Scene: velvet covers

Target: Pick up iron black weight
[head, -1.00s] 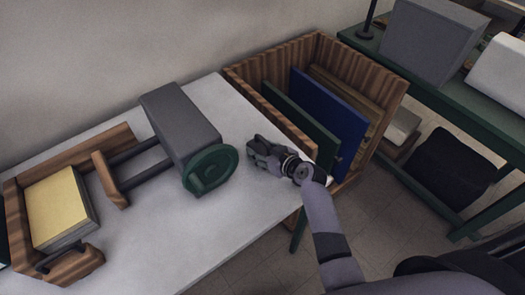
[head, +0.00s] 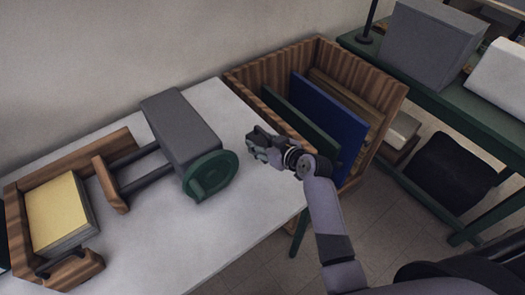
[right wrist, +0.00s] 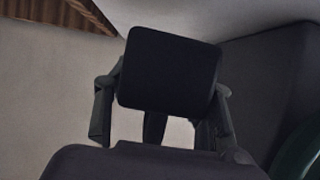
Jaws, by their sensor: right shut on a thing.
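The iron black weight (right wrist: 168,70) shows in the right wrist view as a dark block with rounded corners, between the two fingers of my right gripper (right wrist: 163,105). The fingers are shut on its sides. In the head view my right gripper (head: 256,147) is over the right end of the white table, just right of the green wheel of a grey press; I cannot make out the weight there. My left gripper is not in view.
The grey press (head: 182,128) with its green wheel (head: 211,176) lies close left of my gripper. A wooden crate (head: 376,68) with upright boards stands to the right. A wooden tray (head: 16,200) holds a yellow-topped block (head: 57,205). The table's front middle (head: 200,235) is clear.

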